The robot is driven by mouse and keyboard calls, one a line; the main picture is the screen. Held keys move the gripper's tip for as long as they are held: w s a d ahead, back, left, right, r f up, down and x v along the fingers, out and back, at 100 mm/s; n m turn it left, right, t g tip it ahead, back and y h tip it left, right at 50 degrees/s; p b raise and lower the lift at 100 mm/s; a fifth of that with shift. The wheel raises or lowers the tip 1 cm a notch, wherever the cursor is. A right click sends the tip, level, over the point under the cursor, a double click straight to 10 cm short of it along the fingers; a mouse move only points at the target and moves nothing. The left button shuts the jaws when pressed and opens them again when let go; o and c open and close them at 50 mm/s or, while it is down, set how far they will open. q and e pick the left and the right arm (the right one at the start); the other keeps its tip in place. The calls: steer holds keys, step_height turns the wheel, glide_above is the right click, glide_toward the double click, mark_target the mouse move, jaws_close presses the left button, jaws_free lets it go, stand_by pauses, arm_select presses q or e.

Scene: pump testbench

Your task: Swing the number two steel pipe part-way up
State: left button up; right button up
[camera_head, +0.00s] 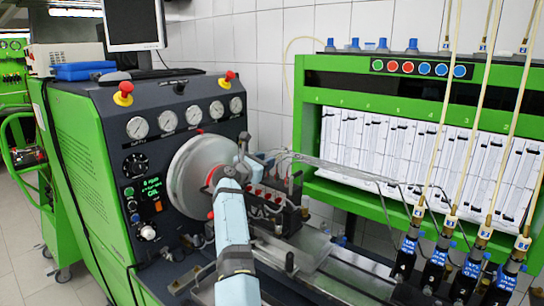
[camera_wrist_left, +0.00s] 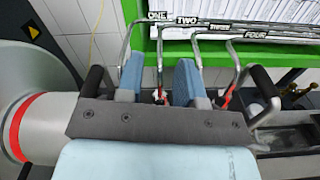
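Four bent steel pipes with labels ONE to FOUR show at the top of the left wrist view. The number two pipe (camera_wrist_left: 160,52) has its label TWO on its upper run, and its bend leads down between my left fingers. My left gripper (camera_wrist_left: 158,68) is open, with one blue-grey finger on each side of that pipe and visible gaps. Pipes one and three lie just outside the fingers. In the head view my left gripper (camera_head: 260,163) is over the pump, and the thin pipes (camera_head: 335,165) run off to the right, too fine to tell apart. My right gripper is out of view.
The round grey drive housing (camera_head: 192,170) stands left of my gripper. The green measuring rack (camera_head: 400,85) is behind, with upright hoses and injectors (camera_head: 437,262) at the right. Rails (camera_head: 345,272) run along the bench front.

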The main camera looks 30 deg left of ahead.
arm_select(q)
steer(key=shift+w+d, duration=0.15)
steer(key=shift+w, duration=1.8)
jaws_close()
steer(key=shift+r, duration=0.15)
